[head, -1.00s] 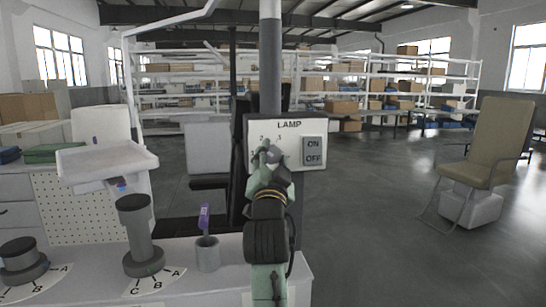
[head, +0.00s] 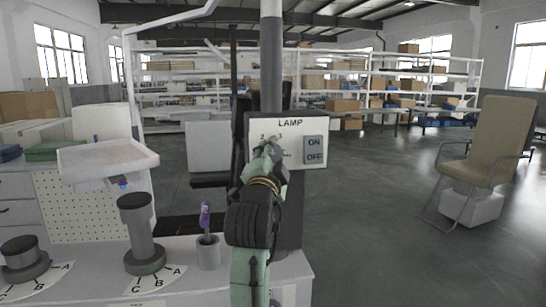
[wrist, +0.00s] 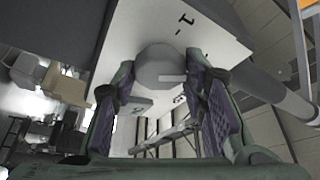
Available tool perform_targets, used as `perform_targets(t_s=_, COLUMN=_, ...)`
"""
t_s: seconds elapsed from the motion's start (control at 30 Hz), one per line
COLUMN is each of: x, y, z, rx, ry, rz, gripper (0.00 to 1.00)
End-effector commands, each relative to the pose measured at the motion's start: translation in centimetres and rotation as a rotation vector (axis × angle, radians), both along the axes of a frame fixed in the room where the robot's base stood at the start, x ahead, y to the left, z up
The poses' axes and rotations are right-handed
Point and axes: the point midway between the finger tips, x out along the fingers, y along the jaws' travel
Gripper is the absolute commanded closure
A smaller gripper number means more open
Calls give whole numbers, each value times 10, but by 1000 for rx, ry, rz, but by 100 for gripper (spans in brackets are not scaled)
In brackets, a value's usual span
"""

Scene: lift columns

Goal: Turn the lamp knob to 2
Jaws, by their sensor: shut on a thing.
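The lamp panel (head: 318,130) is a white box on the grey column, labelled LAMP, with numerals 2 and 3 visible above my gripper. My gripper (head: 268,150) is at the panel's left part and hides most of the knob in the head view. In the wrist view, the round grey knob (wrist: 155,65) sits between the two fingers of my gripper (wrist: 160,88), which is shut on it. A pale line shows on the knob, and a numeral 1 is on the panel. Which numeral the knob points to, I cannot tell.
A grey ON/OFF switch (head: 314,150) is right of the gripper on the same panel. A bench (head: 208,283) with two dark knobs on posts and a grey cup (head: 208,254) is at lower left. A beige chair (head: 489,145) stands at right. Open floor lies between.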

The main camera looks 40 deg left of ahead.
Motion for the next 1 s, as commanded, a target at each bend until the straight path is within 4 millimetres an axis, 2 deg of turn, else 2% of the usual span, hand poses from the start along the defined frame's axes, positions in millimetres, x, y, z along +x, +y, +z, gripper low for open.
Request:
perform_targets(t_s=0.23, x=0, y=0, z=0, rx=-1, ry=0, rz=-1, gripper=88)
perform_targets(t_s=0.27, x=0, y=0, z=0, rx=-1, ry=0, rz=-1, gripper=59)
perform_targets(t_s=0.5, x=0, y=0, z=0, rx=-1, ry=0, rz=0, gripper=43)
perform_targets(t_s=0.83, x=-1, y=-1, z=0, rx=-1, ry=-2, rz=0, gripper=42)
perform_targets(t_s=1.0, x=-17, y=-9, z=-4, rx=-1, ry=-3, rz=2, gripper=42)
